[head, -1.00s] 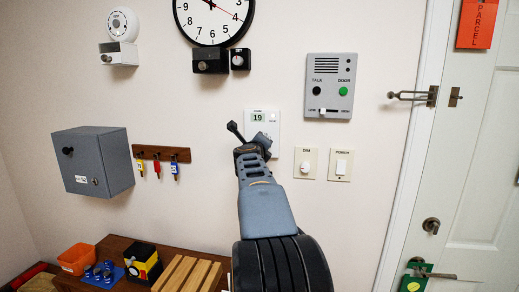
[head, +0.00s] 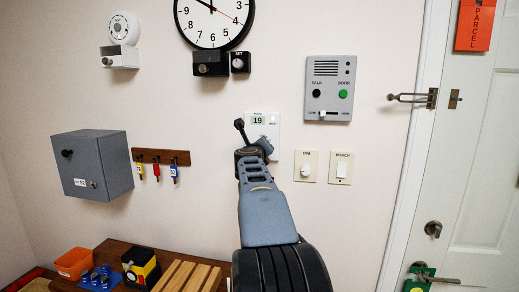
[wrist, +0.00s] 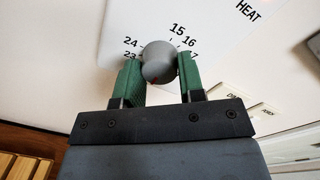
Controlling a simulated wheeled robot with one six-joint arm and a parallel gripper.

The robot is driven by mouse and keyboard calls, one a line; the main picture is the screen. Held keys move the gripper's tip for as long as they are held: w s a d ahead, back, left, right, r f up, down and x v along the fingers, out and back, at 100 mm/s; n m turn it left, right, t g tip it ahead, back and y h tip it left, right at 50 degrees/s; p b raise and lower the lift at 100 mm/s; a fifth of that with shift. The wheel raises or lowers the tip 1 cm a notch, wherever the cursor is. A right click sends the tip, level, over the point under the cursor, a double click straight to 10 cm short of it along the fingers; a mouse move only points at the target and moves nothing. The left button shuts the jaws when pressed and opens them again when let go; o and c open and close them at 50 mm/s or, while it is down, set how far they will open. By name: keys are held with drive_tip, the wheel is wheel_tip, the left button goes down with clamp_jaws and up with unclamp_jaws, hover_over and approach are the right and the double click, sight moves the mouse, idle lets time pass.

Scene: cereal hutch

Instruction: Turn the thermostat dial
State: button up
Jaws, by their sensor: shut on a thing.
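The white thermostat (head: 273,122) is on the wall, with a small display reading 19; my arm hides its lower part in the head view. In the wrist view the grey dial knob (wrist: 158,60) sits on the white plate, with numbers such as 15, 16, 23 and 24 printed around it. My gripper (wrist: 160,78) has its two green fingers on either side of the knob, shut on it. The word HEAT is printed on the plate at the upper right.
A grey intercom panel (head: 330,88) is at the upper right of the thermostat. Two switch plates, a dimmer (head: 306,166) and a porch switch (head: 341,168), are close on the right. A key rack (head: 161,156) and grey box (head: 93,163) are on the left.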

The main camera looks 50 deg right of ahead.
drive_tip(key=o, duration=0.9)
drive_tip(key=b+v, duration=0.1)
drive_tip(key=v, duration=1.3)
drive_tip(key=shift+d, duration=0.1)
